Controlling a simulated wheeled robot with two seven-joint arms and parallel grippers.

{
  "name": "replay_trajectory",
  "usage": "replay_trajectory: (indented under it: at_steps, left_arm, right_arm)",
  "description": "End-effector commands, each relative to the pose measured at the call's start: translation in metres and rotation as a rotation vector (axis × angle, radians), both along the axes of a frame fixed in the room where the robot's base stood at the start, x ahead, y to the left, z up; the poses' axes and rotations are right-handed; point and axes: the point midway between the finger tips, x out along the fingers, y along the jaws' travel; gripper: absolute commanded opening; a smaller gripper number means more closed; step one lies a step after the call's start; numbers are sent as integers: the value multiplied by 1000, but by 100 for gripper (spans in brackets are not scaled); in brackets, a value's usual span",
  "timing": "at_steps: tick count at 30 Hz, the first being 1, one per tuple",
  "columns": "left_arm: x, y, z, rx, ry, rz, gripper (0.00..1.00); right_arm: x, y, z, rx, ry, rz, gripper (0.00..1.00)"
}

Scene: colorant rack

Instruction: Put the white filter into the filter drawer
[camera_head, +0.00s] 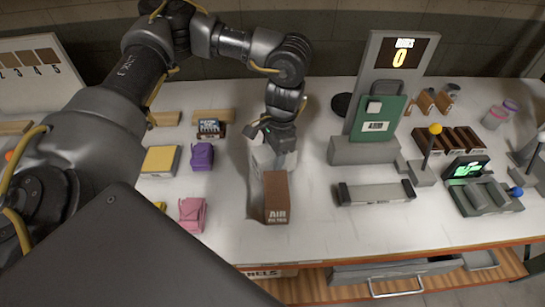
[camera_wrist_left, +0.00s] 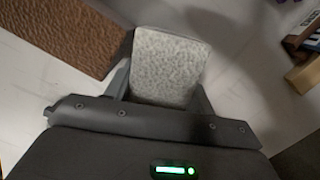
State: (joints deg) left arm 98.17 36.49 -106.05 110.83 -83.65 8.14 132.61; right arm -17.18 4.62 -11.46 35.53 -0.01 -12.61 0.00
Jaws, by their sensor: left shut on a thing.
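The white filter (camera_wrist_left: 168,67), a pale speckled block, sits between the fingers of my left gripper (camera_wrist_left: 163,88) in the left wrist view. In the head view my left gripper (camera_head: 283,158) is above the table, at the back end of a brown box (camera_head: 277,195) marked AIR FILTER; the fingers and filter are hard to make out there. The brown box also shows beside the filter in the wrist view (camera_wrist_left: 60,30). A long grey tray-like part (camera_head: 376,193) lies on the table to the right, possibly the filter drawer; I cannot tell for sure. My right gripper is not in view.
A grey machine with a green panel (camera_head: 378,118) and a display reading 0 (camera_head: 400,52) stands behind the tray. A lever with a yellow knob (camera_head: 435,129) and a small screen (camera_head: 466,168) are further right. Purple (camera_head: 202,157) and pink (camera_head: 192,214) items lie left.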

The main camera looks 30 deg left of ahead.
Motion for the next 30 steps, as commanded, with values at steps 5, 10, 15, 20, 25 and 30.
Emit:
replay_trajectory:
  at_steps: [5, 10, 15, 20, 25, 30]
  left_arm:
    - [0, 0, -16, 1, 1, 2, 28]
    - [0, 0, -16, 0, -1, 1, 28]
    - [0, 0, -18, 0, 0, 1, 28]
    - [0, 0, -19, 1, -1, 1, 63]
    - [0, 0, -19, 1, -1, 1, 63]
    - [2, 0, -11, 1, -3, 1, 63]
  right_arm:
    - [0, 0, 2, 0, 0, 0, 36]
    - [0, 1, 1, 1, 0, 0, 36]
    - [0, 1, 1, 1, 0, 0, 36]
    - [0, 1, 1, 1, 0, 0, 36]
    - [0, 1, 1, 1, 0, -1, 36]
    - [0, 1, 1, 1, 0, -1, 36]
